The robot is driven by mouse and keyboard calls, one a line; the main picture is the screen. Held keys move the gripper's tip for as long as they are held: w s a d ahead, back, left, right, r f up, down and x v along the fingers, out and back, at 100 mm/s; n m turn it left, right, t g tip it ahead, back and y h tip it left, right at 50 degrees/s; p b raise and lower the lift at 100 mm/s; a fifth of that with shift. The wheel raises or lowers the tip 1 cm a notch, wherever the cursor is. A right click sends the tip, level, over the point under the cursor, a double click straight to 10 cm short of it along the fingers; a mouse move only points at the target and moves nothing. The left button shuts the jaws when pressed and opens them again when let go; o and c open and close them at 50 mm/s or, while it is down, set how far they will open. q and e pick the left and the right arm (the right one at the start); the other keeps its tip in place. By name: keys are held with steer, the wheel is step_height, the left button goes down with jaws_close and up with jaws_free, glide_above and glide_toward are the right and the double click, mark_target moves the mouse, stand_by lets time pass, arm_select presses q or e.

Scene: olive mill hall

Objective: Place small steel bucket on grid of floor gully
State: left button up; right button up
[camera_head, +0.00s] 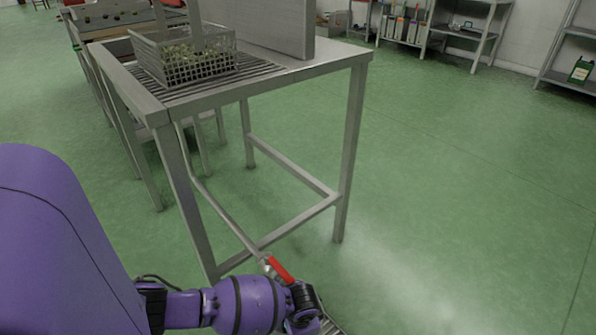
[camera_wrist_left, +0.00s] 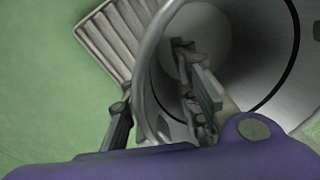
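The small steel bucket (camera_wrist_left: 228,42) fills the right of the left wrist view, with its round rim and hollow inside showing. The slatted grid of the floor gully (camera_wrist_left: 112,38) shows beside and partly behind it on the green floor. I cannot tell whether the bucket's base touches the grid. My left gripper (camera_wrist_left: 150,78) has one finger outside the rim and one inside, with a visible gap at the outer finger. In the head view my left arm reaches down to the bottom edge, where a bit of grid (camera_head: 331,326) shows; the bucket is not visible there. My right gripper is out of view.
A steel table (camera_head: 300,73) stands just beyond my left arm, carrying a wire basket (camera_head: 190,68). A pipe with a red-handled valve (camera_head: 280,270) runs down near my left wrist. Open green floor (camera_head: 460,200) lies to the right; shelves (camera_head: 480,30) stand at the back.

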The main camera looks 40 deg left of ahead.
arm_select(q)
steer(key=r+p, duration=0.2)
steer(key=r, duration=0.1)
steer(key=r+p, duration=0.1)
steer(key=r, duration=0.3)
steer(key=d+r+p, duration=0.1)
steer(key=r+p, duration=0.1)
steer(key=r, duration=0.2)
steer(key=shift+s+p, duration=0.15)
steer(key=shift+p, duration=0.15)
steer(key=shift+s+r, duration=0.1)
steer(key=shift+r, duration=0.5)
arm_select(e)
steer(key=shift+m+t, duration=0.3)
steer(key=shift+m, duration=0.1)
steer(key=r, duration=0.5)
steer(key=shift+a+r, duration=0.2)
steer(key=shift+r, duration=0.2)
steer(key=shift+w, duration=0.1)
